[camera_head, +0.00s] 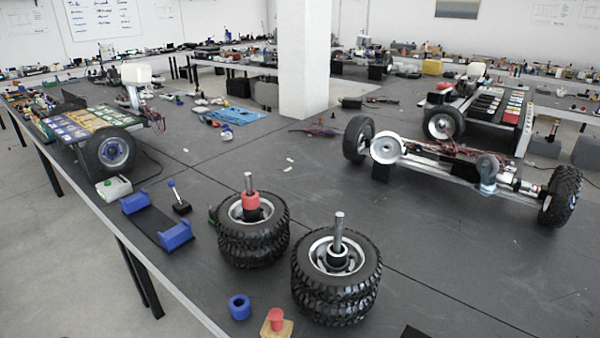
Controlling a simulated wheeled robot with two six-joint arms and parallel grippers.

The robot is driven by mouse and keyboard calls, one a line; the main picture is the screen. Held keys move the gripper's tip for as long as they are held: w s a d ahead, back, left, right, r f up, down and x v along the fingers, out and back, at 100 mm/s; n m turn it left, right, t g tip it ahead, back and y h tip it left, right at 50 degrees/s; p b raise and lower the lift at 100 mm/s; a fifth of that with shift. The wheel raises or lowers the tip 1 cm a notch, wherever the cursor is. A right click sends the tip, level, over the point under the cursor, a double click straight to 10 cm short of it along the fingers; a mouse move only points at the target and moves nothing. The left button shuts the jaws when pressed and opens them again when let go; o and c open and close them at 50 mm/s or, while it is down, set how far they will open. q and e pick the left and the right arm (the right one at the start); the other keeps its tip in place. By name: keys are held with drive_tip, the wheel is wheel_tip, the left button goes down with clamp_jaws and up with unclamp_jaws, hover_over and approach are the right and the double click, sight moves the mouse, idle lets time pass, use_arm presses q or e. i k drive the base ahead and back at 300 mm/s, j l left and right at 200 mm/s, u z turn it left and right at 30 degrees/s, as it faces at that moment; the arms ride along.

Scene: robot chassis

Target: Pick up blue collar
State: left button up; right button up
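The blue collar (239,307) is a short blue ring with a dark central hole. It lies on the dark table near the front edge, left of the front tyre stack and apart from it. Neither of my grippers shows in the head view.
A tyre stack (336,292) with a bare metal post stands right of the collar. Another tyre stack (253,246) behind has a red collar (251,201) around its post. A red knob on a wooden block (277,322) sits close by. Blue brackets (175,236) and a wheeled chassis (440,160) are farther off.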

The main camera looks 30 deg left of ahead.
sight(240, 308)
drive_tip(key=u, duration=1.55)
